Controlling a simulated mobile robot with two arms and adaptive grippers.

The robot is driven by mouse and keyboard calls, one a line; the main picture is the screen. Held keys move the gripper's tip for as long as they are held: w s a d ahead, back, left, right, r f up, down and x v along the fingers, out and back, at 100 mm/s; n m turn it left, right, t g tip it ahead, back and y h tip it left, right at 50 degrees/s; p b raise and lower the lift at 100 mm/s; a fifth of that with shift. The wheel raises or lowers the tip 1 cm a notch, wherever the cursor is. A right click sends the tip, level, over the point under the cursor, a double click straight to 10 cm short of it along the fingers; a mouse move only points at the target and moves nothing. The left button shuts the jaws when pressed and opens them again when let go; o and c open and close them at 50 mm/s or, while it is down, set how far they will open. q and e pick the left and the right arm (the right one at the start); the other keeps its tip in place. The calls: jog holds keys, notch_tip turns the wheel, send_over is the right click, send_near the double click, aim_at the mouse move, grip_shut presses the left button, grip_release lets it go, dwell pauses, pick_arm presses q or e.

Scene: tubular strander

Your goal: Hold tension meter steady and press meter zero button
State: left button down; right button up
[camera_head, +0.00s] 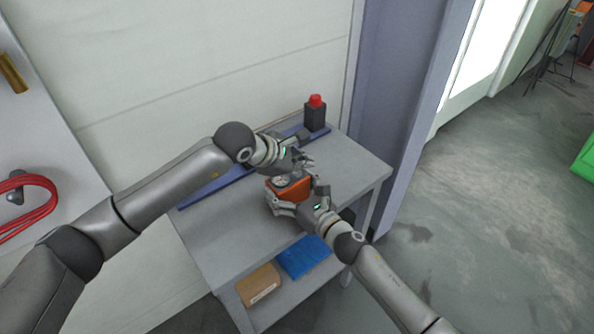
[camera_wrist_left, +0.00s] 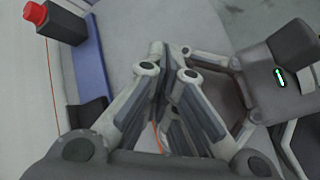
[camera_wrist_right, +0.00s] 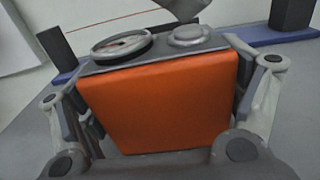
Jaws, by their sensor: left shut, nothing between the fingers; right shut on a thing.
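The orange tension meter (camera_head: 287,188) stands on the grey table; its orange front (camera_wrist_right: 160,100) fills the middle of the right wrist view. Its dark top carries a round dial (camera_wrist_right: 121,46) and, right of that, a raised round grey button (camera_wrist_right: 188,36). My right gripper (camera_head: 294,200) is shut on the meter, with a finger on each side. My left gripper (camera_head: 304,161) is shut and empty above the meter's top. In the right wrist view a grey tip (camera_wrist_right: 184,8) hangs just above the button, apparently apart from it. The meter is not clearly visible in the left wrist view.
A black block with a red top (camera_head: 315,113) stands at the table's back corner. A long blue bar (camera_head: 226,181) lies along the back edge. A cardboard box (camera_head: 259,284) and a blue packet (camera_head: 304,257) lie on the lower shelf. The table's left part is clear.

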pick_arm(q)
jog(key=shift+f, duration=0.45)
dwell(0.5)
jog(key=shift+r, duration=0.85)
notch_tip(320, 180, up, 5)
dwell(0.5)
dwell(0.4)
pick_arm(e)
jog(key=o, duration=1.1)
